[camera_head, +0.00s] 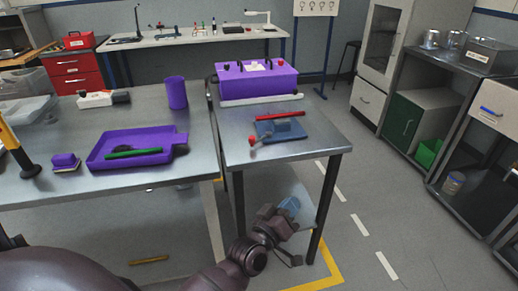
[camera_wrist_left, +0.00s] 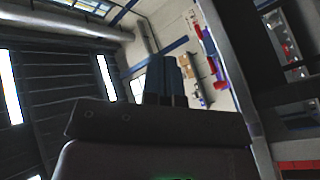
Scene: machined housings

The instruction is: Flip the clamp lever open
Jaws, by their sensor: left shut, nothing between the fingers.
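A blue clamp fixture (camera_head: 290,131) lies on the right-hand metal table. A long red bar (camera_head: 279,116) runs along its far side, and a small red-tipped lever part (camera_head: 254,139) sticks out at its left front corner. I cannot tell which of these is the clamp lever. My left gripper (camera_head: 290,206) shows below the table's front edge, well apart from the fixture. Its blue fingers (camera_wrist_left: 165,80) are together and empty in the left wrist view, which does not show the fixture. My right gripper is not in view.
A purple box (camera_head: 256,83) stands at the back of the right-hand table (camera_head: 314,150). A purple tray (camera_head: 110,160) with a green bar (camera_head: 133,153) and a purple cup (camera_head: 177,93) are on the left table. The right table's front is clear.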

